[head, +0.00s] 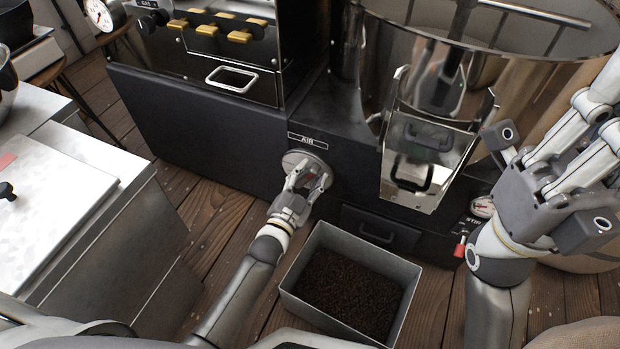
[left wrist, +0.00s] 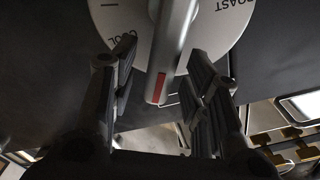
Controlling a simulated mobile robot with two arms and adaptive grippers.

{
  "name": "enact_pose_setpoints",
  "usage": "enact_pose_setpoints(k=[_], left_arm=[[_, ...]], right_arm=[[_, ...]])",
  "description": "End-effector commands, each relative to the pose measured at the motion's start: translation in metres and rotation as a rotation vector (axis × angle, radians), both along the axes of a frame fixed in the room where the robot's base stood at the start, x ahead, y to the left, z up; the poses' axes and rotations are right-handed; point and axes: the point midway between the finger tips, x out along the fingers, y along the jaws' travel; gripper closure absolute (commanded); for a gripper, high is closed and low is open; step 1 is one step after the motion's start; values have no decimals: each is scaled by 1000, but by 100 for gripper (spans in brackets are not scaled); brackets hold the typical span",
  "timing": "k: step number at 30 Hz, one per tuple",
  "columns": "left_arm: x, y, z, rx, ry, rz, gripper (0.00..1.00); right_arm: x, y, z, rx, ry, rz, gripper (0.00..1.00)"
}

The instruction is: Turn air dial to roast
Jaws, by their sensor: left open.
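The air dial (head: 294,158) is a round pale plate under the AIR label on the dark front of the roaster. In the left wrist view its plate (left wrist: 225,32) shows COOL at left and ROAST at upper right. Its bar-shaped knob (left wrist: 176,35) has a red mark at the end, pointing down in that view, nearer COOL than ROAST. My left gripper (head: 308,182) is at the dial, open, with one finger on each side of the knob; contact cannot be told. My right gripper (head: 590,135) is raised at the right, away from the dial, its fingertips partly cut off.
A metal bin (head: 408,290) of dark beans stands on the floor below the dial. A steel chute (head: 428,185) and glossy drum (head: 375,60) are to the right, with a red-handled lever (head: 460,248). A steel counter (head: 115,240) stands at left.

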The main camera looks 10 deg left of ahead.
Motion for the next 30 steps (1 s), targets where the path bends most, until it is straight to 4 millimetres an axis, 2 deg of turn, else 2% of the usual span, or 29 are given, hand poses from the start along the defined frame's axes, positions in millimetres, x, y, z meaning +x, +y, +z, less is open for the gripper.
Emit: enact_pose_setpoints(k=[3,12,22,30], left_arm=[[8,-2,-1,-1,0,0,57],[9,-2,0,-1,2,0,57],[9,-2,0,-1,2,0,100],[9,-2,0,-3,2,0,100]], right_arm=[[-1,0,1,0,-13,-1,100],[-1,0,3,-2,-15,-1,100],[-2,0,3,-1,-16,-1,100],[-2,0,3,-1,-16,0,100]])
